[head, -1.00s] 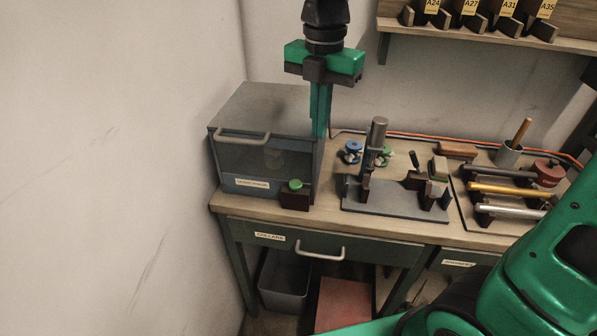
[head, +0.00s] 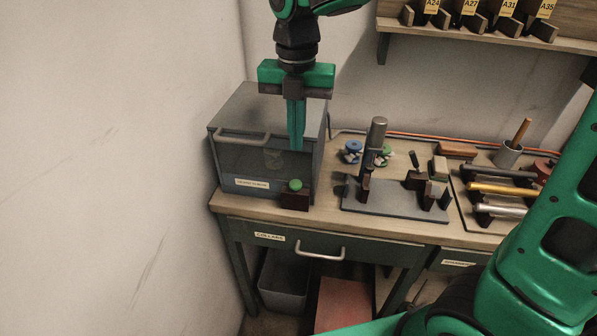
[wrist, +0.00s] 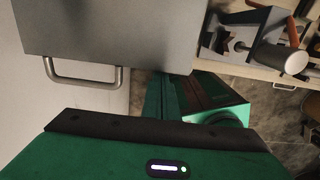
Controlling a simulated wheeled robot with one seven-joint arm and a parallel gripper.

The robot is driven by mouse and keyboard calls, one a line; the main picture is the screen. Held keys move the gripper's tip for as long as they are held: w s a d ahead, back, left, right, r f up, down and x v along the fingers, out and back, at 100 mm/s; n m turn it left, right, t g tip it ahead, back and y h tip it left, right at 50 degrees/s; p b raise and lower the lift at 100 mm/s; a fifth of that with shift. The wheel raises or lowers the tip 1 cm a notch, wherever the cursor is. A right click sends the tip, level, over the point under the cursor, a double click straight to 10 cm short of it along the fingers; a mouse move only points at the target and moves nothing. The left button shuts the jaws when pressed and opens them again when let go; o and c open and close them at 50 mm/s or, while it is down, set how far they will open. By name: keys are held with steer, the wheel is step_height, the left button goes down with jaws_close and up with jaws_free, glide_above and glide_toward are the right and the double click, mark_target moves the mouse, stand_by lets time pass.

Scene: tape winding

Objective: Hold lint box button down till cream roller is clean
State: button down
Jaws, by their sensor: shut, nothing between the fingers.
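The lint box (head: 233,158) is a grey cabinet with a bar handle and a dark window, standing at the left end of the bench. Its round green button (head: 295,185) sits on a small dark block at the box's front right corner. A dim, pale shape (head: 273,158) shows behind the window; I cannot tell whether it is the cream roller. My gripper (head: 296,148) is shut and empty, pointing down, with its tips above the button and apart from it in the head view. The wrist view shows the box's grey top (wrist: 110,35) and handle (wrist: 85,85).
A rack with rods (head: 503,190) is further right. A shelf (head: 490,35) hangs above. A bin (head: 284,285) is below the bench.

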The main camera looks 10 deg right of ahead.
mark_target(296, 184)
step_height(296, 184, down, 11)
steer(key=shift+r, duration=0.2)
stand_by(0.4)
